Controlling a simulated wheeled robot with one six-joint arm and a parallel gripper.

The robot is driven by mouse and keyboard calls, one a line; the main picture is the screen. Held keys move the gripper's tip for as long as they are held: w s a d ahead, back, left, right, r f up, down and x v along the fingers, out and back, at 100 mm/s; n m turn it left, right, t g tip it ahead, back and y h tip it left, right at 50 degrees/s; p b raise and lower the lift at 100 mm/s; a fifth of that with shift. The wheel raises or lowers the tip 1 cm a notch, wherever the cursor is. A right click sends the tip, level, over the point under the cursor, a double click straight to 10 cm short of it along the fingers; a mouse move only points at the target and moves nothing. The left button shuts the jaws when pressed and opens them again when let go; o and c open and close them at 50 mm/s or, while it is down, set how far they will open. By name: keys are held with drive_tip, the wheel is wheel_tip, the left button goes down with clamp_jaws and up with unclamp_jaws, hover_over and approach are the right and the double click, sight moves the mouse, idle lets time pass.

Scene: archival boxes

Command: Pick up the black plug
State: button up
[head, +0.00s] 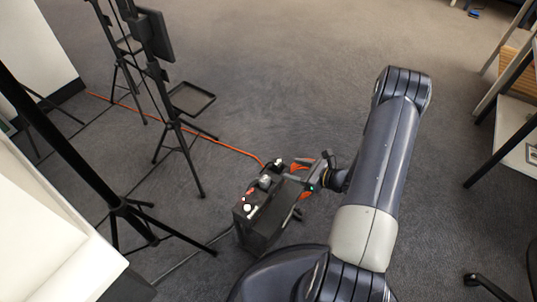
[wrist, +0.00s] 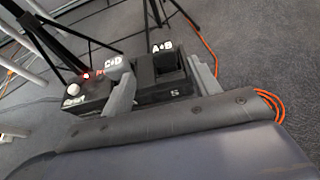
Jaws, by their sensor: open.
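A black box-shaped power unit (head: 256,222) stands on the carpet, with a white knob, a red light and labels on top. In the wrist view the unit (wrist: 90,103) shows the labels C+D and A+B. A dark block by the A+B label, apparently the black plug (wrist: 168,64), sits on the unit's far end. My gripper (wrist: 162,70) is open, with one grey finger on each side of that block; contact cannot be told. In the head view my gripper (head: 298,172) is at the unit's right side, and the plug is too small to make out surely.
An orange cable (head: 235,149) runs over the carpet to the unit, with more of it coiled beside my gripper. Black tripod stands (head: 172,110) are at the left. Shelving (head: 515,125) is at the right. Open carpet lies behind the unit.

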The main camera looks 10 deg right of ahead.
sight(274, 162)
drive_tip(key=b+x, duration=0.1)
drive_tip(key=x, duration=0.3)
drive_tip(key=shift+s, duration=0.1)
drive_tip(key=shift+w+d+r+b+x, duration=0.1)
drive_tip(key=shift+b+x, duration=0.2)
drive_tip(key=shift+x, duration=0.75)
drive_tip(key=shift+w+d+r+b+x, duration=0.15)
drive_tip(key=shift+b+x, duration=0.2)
drive_tip(key=shift+x, duration=0.7)
drive_tip(key=shift+w+a+f+b+x, duration=0.1)
drive_tip(key=shift+b+x, duration=0.2)
drive_tip(key=shift+x, duration=0.8)
drive_tip(key=shift+d+r, duration=0.1)
drive_tip(key=shift+r, duration=0.05)
drive_tip(key=c, duration=1.1)
